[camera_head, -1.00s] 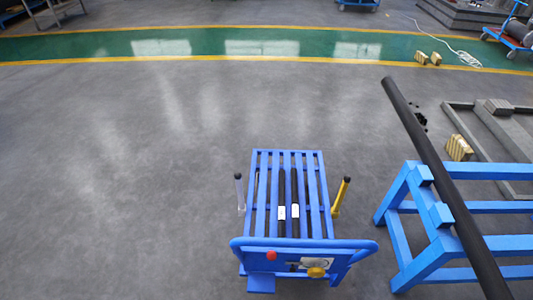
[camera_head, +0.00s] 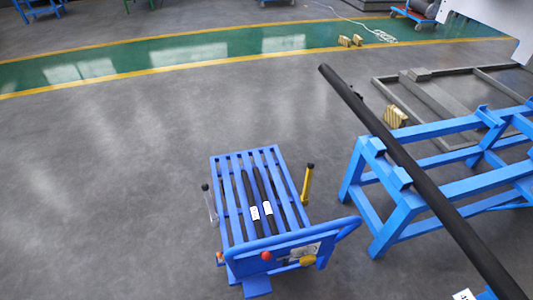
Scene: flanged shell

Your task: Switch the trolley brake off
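The blue trolley (camera_head: 229,159) stands on the grey floor at the lower middle of the head view, its slatted deck turned slightly. Its blue push handle (camera_head: 338,231) is at the near end. On the near end panel are a red knob (camera_head: 266,256) and a yellow knob (camera_head: 307,260); I cannot tell which part is the brake or how it is set. Two dark bars (camera_head: 247,190) with white labels lie on the deck. A yellow post (camera_head: 306,186) with a black top stands at the right side, and a clear one (camera_head: 209,204) at the left. Neither gripper shows.
A blue stand (camera_head: 384,237) to the right carries a long black pipe (camera_head: 395,150) that slants toward the near right. A grey frame (camera_head: 395,97) and a yellow block (camera_head: 395,117) lie behind it. The floor left of the trolley is clear. A white part of mine shows at top right.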

